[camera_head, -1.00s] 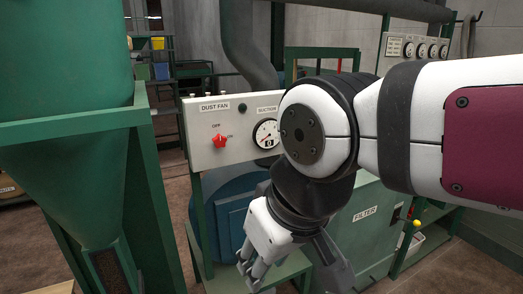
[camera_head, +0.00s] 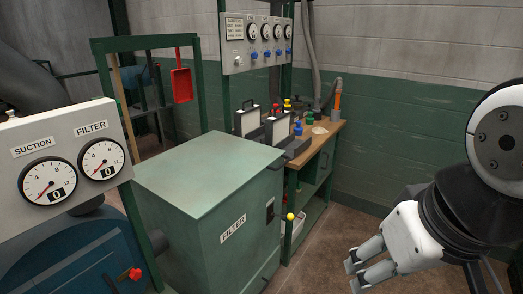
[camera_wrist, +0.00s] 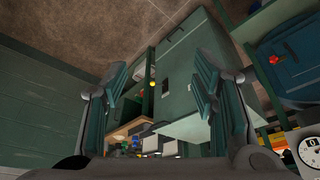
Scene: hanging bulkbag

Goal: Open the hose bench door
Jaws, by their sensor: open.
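The bench with a wooden top (camera_head: 326,134) and green body stands against the back wall, right of the green filter cabinet (camera_head: 213,178). A hose hangs down the wall behind it.
A yellow knob (camera_head: 290,216) sticks out at the filter cabinet's right side. Bottles and cases stand on the bench. A gauge panel (camera_head: 255,42) hangs above. The suction gauge box (camera_head: 62,158) is at left. Brown floor (camera_head: 345,232) is clear before the bench.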

